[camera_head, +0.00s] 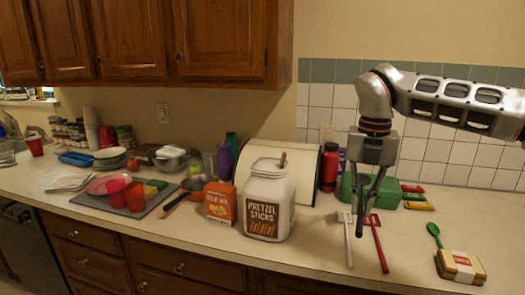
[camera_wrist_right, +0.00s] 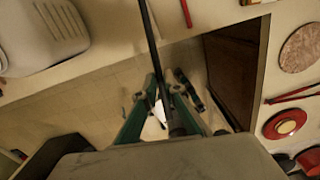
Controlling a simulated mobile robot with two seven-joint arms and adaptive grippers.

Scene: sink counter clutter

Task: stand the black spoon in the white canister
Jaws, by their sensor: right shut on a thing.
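The white canister (camera_head: 253,190) is an open jar labelled "Pretzel Sticks", upright near the counter's front edge. A brown stick end (camera_head: 283,159) shows at its mouth. My right gripper (camera_head: 368,205) is to the right of the canister, pointing down above the counter, apart from the canister. It is shut on the black spoon, whose thin dark shaft (camera_wrist_right: 149,32) runs between the fingers in the right wrist view. In the head view the spoon is small and mostly merges with the dark fingers. Its bowl cannot be made out. My left gripper is not in view.
Behind the gripper are a green box (camera_head: 350,188) and a red bottle (camera_head: 329,168). White (camera_head: 345,232) and red (camera_head: 376,240) utensils lie below it. A green spoon (camera_head: 435,236) is at right. An orange box (camera_head: 220,204) stands left of the canister.

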